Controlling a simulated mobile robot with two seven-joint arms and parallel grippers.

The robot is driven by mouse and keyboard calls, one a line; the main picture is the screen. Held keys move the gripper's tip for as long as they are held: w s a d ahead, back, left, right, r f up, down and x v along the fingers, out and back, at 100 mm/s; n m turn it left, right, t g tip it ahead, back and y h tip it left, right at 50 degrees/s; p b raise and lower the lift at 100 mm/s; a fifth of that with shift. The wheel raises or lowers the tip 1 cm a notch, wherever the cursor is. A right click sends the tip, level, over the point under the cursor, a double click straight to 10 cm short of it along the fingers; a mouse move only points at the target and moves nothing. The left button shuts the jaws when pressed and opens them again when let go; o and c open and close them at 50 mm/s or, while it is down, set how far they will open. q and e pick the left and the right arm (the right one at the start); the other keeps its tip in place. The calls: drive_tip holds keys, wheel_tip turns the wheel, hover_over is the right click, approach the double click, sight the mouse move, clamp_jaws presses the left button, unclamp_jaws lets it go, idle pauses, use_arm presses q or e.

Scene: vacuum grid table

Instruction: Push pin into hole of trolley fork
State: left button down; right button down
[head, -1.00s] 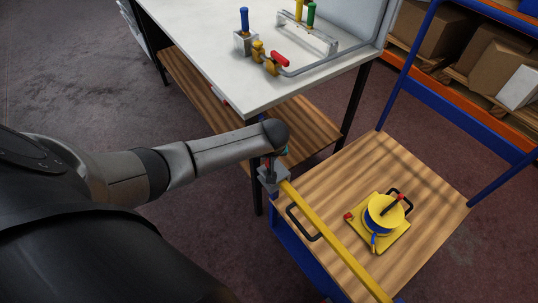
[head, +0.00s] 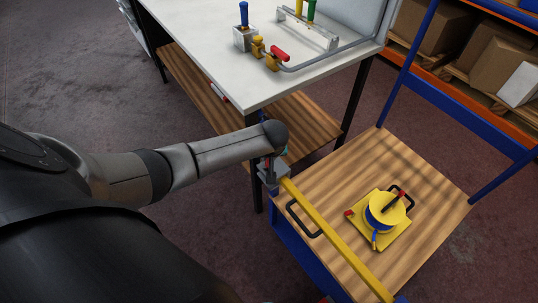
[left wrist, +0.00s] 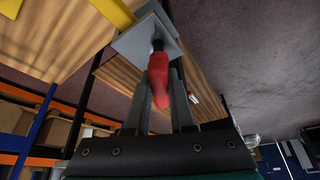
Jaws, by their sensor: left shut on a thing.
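My left gripper (left wrist: 161,80) is shut on the red handle of the pin (left wrist: 158,68), with one finger on each side. The pin's dark shank meets the grey trolley fork (left wrist: 150,40) in the left wrist view. How deep it sits in the hole cannot be told. In the head view the grey fork (head: 270,178) is at the end of the yellow drawbar (head: 325,232), beside the trolley's near corner. My left arm reaches in from the left and largely hides the gripper and pin there. My right gripper is not in view.
The wooden trolley deck (head: 335,175) carries a yellow cable reel (head: 386,212) and a black handle (head: 303,218). A white table (head: 225,75) with clamps and colored handles stands behind. Shelves with boxes (head: 480,68) are at the back right. Floor is open at left.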

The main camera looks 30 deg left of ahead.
use_arm(q)
drive_tip(key=shift+f+b, duration=0.9)
drive_tip(key=shift+f, duration=0.55)
drive_tip(key=c, duration=0.7)
unclamp_jaws()
drive_tip(key=p+v, duration=0.6)
drive_tip(key=v, duration=0.9)
drive_tip(key=shift+s+r, duration=0.1)
